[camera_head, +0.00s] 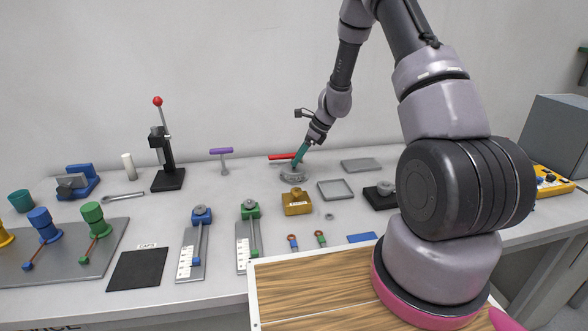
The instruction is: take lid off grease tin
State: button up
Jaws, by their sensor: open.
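My gripper (296,163) is at the back middle of the table, pointing down and left, with teal fingers. Its fingertips are just above a low round grey piece (296,176), and whether they touch it I cannot tell. The gripper is open, though its finger gap is too small to make out. No tin is labelled, so I cannot tell for sure which thing is the grease tin. A brass-coloured block with a round knob on top (297,207) stands just in front of the grey piece.
A red bar (279,156) lies close behind the gripper. A purple T-handle (221,152) and a red-knobbed lever press (166,179) stand to the left. A shallow grey tray (336,198) is at right. A black mat marked CAPS (140,270) lies front left.

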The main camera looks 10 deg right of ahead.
jog(key=shift+x, duration=1)
grip_shut()
